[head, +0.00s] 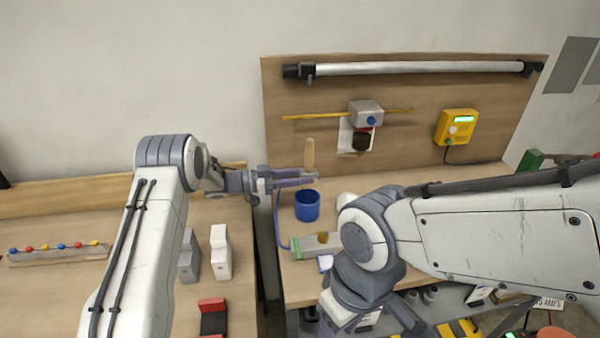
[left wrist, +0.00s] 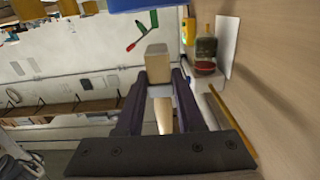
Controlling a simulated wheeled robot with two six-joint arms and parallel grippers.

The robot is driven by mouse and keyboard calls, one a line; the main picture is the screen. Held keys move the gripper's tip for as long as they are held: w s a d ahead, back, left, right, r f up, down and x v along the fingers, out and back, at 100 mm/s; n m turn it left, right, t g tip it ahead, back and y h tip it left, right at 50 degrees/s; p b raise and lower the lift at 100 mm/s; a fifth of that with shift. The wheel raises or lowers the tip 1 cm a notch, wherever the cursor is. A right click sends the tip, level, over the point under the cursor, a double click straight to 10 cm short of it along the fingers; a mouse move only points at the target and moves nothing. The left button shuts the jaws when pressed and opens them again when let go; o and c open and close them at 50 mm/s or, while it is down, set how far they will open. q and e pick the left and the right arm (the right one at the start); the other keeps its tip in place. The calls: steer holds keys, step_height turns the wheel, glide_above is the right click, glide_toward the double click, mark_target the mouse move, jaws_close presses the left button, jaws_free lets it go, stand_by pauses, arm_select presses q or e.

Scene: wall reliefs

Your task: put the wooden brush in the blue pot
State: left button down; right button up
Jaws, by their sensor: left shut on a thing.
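The wooden brush (head: 309,154) stands roughly upright in my left gripper (head: 300,180), its pale wooden shaft rising above the fingers. Its lower part is hard to make out in the head view. My left gripper is shut on it. In the left wrist view the wooden brush (left wrist: 158,62) shows between the dark fingers of my left gripper (left wrist: 160,80). The blue pot (head: 307,206) stands upright on the right workbench, just below the gripper in the head view. The brush appears above the pot's rim; the exact gap cannot be told. My right gripper cannot be made out.
A wooden board (head: 400,90) behind the bench carries a white tube (head: 420,68), a yellow rod (head: 325,116) with a grey block (head: 366,112), and a yellow box (head: 456,127). A grey block with green bristles (head: 303,248) lies before the pot. A gap separates the benches.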

mark_target(300, 192)
arm_select(q)
step_height(300, 192, down, 6)
steer(key=b, duration=0.3)
steer(key=shift+r, duration=0.15)
steer(key=shift+c, duration=2.2)
jaws_free()
steer(key=shift+a, duration=0.15)
steer(key=s+a, duration=0.2)
steer(key=a, duration=0.7)
steer(key=shift+a+b, duration=0.3)
steer(key=shift+a, duration=0.05)
steer(key=shift+w+r, duration=0.1)
